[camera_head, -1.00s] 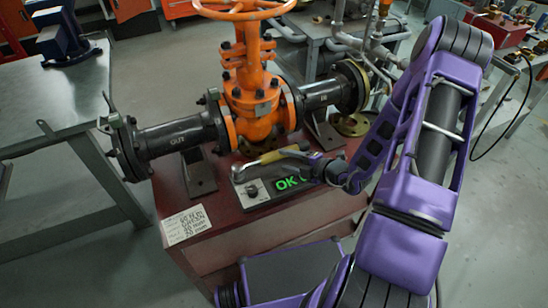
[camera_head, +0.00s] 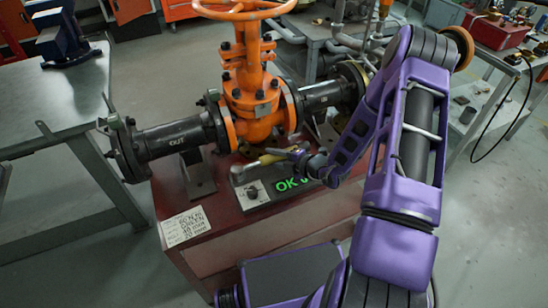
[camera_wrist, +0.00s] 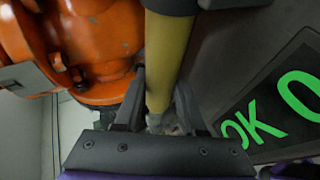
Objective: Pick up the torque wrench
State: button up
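The torque wrench (camera_head: 268,160) has a yellow handle and lies along the top of the grey control box, in front of the orange valve. In the wrist view its yellow handle (camera_wrist: 166,60) runs down from the top edge, with a dark section at the top. My gripper (camera_head: 298,154) is at the right part of the handle. In the wrist view my gripper's two fingers (camera_wrist: 162,100) stand on either side of the handle. Whether they press on it cannot be told. The handle's lower end is partly hidden between the fingers.
The orange gate valve (camera_head: 254,95) with its black pipes stands close behind the wrench. The box's display (camera_head: 290,184) shows green "OK" text. A paper label (camera_head: 185,226) is on the red stand (camera_head: 210,250). A grey metal table (camera_head: 60,110) is at left.

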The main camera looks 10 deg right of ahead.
grip_shut()
dwell(0.5)
jog(key=shift+r, duration=0.15)
dwell(0.4)
